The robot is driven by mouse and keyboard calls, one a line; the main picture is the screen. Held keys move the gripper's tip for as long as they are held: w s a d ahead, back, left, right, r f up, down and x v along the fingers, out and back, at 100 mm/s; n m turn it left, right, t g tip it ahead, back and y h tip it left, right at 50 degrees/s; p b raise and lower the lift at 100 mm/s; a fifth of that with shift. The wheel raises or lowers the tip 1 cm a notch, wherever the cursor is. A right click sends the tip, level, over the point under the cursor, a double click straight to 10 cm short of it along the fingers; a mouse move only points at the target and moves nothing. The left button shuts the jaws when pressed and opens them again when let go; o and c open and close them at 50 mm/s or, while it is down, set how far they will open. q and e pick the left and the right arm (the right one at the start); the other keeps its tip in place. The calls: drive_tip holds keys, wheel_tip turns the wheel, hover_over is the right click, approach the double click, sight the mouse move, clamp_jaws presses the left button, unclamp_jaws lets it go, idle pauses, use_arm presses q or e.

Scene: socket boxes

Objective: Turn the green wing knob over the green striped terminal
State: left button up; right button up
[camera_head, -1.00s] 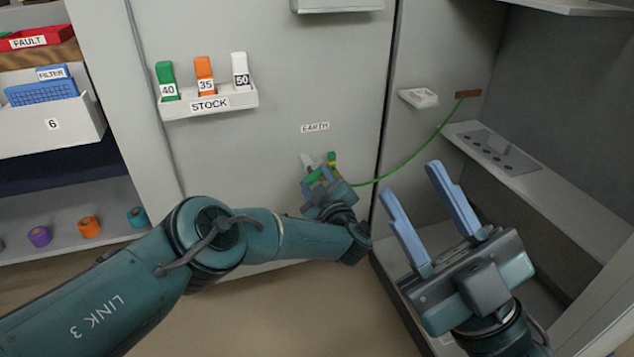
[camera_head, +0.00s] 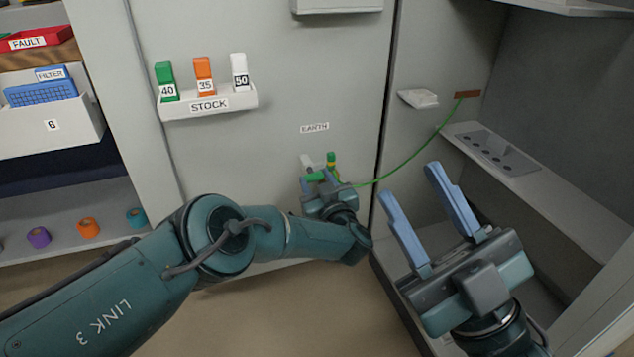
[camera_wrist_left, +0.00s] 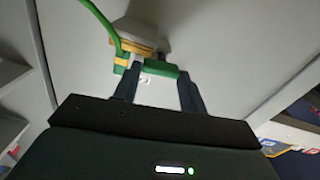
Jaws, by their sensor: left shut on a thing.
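The green wing knob (camera_head: 314,177) is on the cabinet door below the EARTH label (camera_head: 314,128). It lies roughly level and is partly hidden by my gripper. In the left wrist view the knob (camera_wrist_left: 156,72) sits between the fingers of my left gripper (camera_wrist_left: 157,90), which is shut on it. My left gripper (camera_head: 322,182) also shows in the head view. A green and yellow terminal piece (camera_head: 331,160) stands beside the knob, with a green cable (camera_head: 410,158) running right from this spot. My right gripper (camera_head: 411,182) is open and empty, in front of the open cabinet.
A STOCK holder (camera_head: 208,104) with green, orange and white pieces is on the door, upper left. Shelves with bins and coloured rolls (camera_head: 89,228) stand at far left. The open cabinet on the right has a shelf (camera_head: 560,200) and a small white ledge (camera_head: 418,98).

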use_arm(q)
drive_tip(key=o, duration=1)
drive_tip(key=shift+p+v, duration=2.7)
drive_tip(key=shift+v, duration=3.95)
use_arm(e)
wheel_tip(320, 180, down, 6)
drive_tip(key=m+g+h, duration=0.1)
drive_tip(key=m+h, duration=0.6)
drive_tip(key=shift+a+f, duration=0.25)
drive_tip(key=shift+a, duration=0.05)
drive_tip(key=shift+w, duration=0.15)
